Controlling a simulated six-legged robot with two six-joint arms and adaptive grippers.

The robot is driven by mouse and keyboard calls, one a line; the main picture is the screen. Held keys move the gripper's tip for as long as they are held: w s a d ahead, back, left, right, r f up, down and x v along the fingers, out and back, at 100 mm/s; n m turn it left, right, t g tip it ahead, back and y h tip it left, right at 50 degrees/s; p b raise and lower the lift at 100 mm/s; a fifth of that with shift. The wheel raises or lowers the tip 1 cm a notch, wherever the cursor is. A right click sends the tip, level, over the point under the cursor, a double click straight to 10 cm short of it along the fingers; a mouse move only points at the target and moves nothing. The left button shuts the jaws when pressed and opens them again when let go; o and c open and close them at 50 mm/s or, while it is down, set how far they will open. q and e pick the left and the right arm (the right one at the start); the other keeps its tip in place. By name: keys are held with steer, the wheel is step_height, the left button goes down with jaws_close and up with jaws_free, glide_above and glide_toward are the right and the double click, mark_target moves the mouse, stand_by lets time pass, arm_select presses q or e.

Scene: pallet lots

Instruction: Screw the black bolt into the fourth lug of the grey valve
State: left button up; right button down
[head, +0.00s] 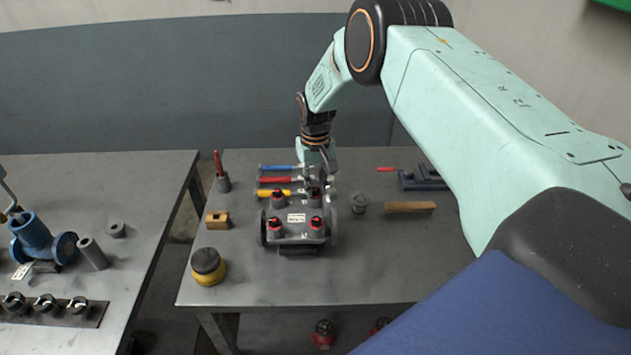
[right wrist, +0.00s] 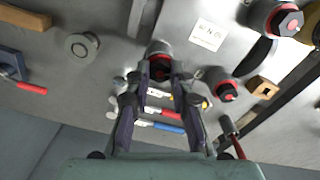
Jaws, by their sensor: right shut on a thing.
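The grey valve (head: 298,240) sits on the middle table, with a white label and several upright lugs topped by black bolt heads with red rings. One black bolt (right wrist: 160,57) at the far right lug is between the fingertips of my right gripper (right wrist: 161,72). My right gripper (head: 321,184) is shut on it from above; its fingers partly hide the bolt and lug, so I cannot tell how deep the bolt sits. Other bolts show at the far left lug (right wrist: 226,91) and near left lug (right wrist: 284,21). My left gripper is not in view.
Blue, red and yellow-handled tools (head: 275,181) lie behind the valve. A grey round part (head: 359,203) and wooden bar (head: 410,207) lie right. A yellow-black pot (head: 208,266) and wooden block (head: 217,220) stand left. The table's front strip is clear.

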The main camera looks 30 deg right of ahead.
steer(key=m+p, duration=0.1)
steer(key=m, duration=0.4)
steer(key=c, duration=1.3)
jaws_free()
